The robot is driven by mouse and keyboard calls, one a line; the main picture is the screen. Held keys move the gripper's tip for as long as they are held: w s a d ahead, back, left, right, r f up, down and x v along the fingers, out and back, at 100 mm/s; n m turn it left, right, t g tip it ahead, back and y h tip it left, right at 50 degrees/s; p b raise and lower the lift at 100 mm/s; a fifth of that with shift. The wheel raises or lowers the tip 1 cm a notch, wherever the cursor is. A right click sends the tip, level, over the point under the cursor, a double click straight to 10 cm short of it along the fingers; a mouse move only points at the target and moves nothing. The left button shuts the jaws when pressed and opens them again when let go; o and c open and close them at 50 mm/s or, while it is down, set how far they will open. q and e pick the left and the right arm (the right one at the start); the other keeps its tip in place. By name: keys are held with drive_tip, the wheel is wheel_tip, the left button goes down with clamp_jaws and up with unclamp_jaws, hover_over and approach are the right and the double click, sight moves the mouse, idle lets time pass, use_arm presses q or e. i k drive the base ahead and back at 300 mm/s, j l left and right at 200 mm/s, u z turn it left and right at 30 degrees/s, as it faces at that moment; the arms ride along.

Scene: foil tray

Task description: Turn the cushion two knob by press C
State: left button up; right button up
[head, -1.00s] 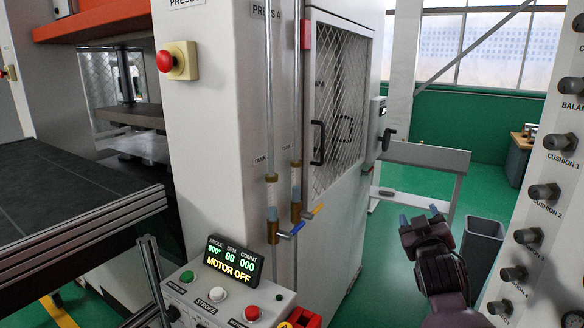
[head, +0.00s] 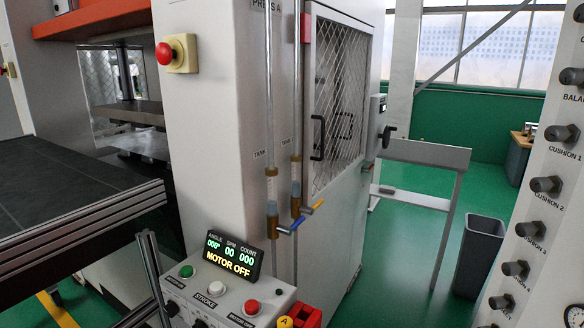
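A pale panel at the right carries a slanting column of dark round knobs. The cushion two knob (head: 545,185) sits above the label "CUSHION 2", below the cushion one knob (head: 562,135) and above the cushion three knob (head: 530,231). Its turn position is too small to tell. No press letter shows on this panel. Neither gripper is in view, so nothing of mine shows at the knobs.
A white press column (head: 220,120) marked "PRESS A" stands in the middle. A control box with a "MOTOR OFF" display (head: 232,257) is at the bottom. A grey bin (head: 480,255) and a grey table frame (head: 425,153) stand on green floor left of the panel.

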sight(538, 185)
drive_tip(key=l+z, duration=0.1)
drive_tip(key=z, duration=1.4)
